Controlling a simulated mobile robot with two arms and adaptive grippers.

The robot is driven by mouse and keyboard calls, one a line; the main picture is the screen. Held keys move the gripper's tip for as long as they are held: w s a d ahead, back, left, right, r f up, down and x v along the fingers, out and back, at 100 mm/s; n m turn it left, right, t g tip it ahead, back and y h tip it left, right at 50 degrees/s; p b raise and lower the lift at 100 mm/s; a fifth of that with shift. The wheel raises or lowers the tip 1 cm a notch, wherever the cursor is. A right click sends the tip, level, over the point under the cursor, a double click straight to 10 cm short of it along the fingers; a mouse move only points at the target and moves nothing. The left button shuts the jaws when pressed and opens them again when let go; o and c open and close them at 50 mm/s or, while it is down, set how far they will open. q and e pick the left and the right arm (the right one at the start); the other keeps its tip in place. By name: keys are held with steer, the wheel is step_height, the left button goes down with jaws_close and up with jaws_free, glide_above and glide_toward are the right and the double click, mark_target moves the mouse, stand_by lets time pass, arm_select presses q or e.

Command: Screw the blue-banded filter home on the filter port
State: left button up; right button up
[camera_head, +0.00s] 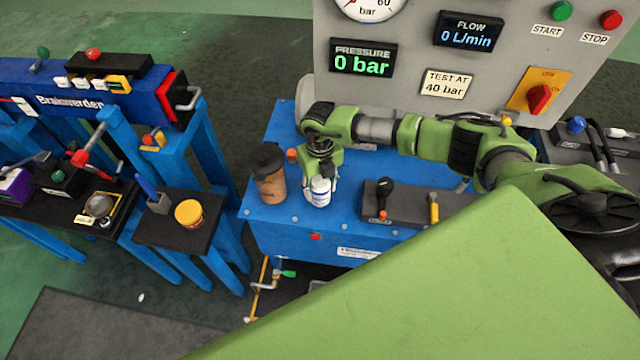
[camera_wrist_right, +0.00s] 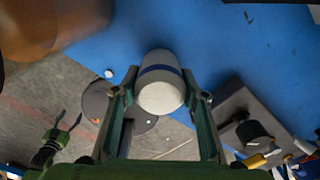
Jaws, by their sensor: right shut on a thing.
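The blue-banded filter (camera_head: 319,193) is a small white canister, upright over the top of the blue bench (camera_head: 280,225). My right gripper (camera_head: 321,177) comes down on it from above and is shut on its upper part. In the right wrist view the filter (camera_wrist_right: 160,88), white with a dark blue band, sits between both fingers of the right gripper (camera_wrist_right: 160,101). The filter port is hidden, and I cannot tell whether the filter is seated on it.
A brown jar with a black lid (camera_head: 270,180) stands close left of the filter. A dark plate with a black knob (camera_head: 385,190) and a yellow handle (camera_head: 434,207) lies to the right. The grey panel (camera_head: 480,75) rises behind, its pressure display (camera_head: 362,58) reading 0 bar.

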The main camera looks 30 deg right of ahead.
mark_target(320, 182)
steer(key=shift+r+m+p, duration=0.15)
steer(key=shift+m+p, duration=0.3)
steer(key=shift+m, duration=0.35)
steer(key=o, duration=1.4)
steer(key=shift+f, duration=0.2)
steer(key=shift+r+p, duration=1.95)
steer(key=shift+r, duration=0.65)
step_height(320, 182, up, 12)
